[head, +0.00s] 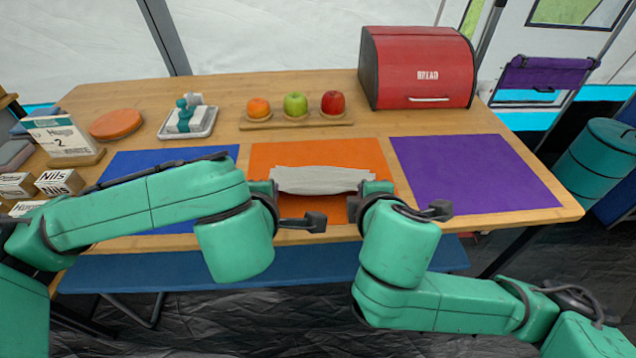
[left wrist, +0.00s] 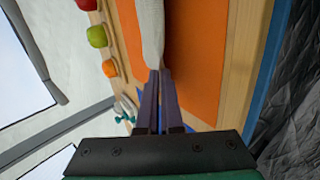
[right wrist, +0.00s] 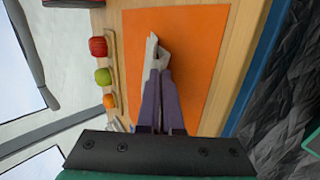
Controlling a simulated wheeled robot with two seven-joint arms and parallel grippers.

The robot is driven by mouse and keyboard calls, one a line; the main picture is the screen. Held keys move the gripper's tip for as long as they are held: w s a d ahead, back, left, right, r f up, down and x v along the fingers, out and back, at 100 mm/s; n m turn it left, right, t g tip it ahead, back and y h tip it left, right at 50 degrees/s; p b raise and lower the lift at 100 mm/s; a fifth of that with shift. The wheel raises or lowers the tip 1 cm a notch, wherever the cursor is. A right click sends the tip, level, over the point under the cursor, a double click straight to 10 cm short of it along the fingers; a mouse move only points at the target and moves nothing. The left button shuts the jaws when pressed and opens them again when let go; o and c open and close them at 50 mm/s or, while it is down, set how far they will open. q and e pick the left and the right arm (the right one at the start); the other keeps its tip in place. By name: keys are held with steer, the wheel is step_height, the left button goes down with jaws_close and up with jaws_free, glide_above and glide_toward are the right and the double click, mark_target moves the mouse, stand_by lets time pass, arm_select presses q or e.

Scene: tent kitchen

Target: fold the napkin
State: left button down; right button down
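The pale grey-white napkin (head: 318,180) is a narrow band stretched between my two grippers over the orange placemat (head: 300,152). My left gripper (head: 272,190) is at its left end; in the left wrist view the fingers (left wrist: 160,80) close on the napkin (left wrist: 150,30). My right gripper (head: 362,190) is at its right end; in the right wrist view the fingers (right wrist: 157,78) are close together on the napkin's edge (right wrist: 152,50). The napkin looks doubled there. Its height above the mat is hard to tell.
A blue placemat (head: 130,165) lies left and a purple one (head: 470,172) right. Behind are a board with an orange (head: 258,107), green apple (head: 295,104) and red apple (head: 333,102), a grey tray (head: 205,128), and a red bread box (head: 415,65). The table's front edge is near my arms.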

arm_select(q)
steer(key=c, duration=0.7)
jaws_free()
steer(key=shift+w, duration=0.1)
arm_select(e)
steer(key=c, duration=0.7)
jaws_free()
steer(key=shift+w, duration=0.1)
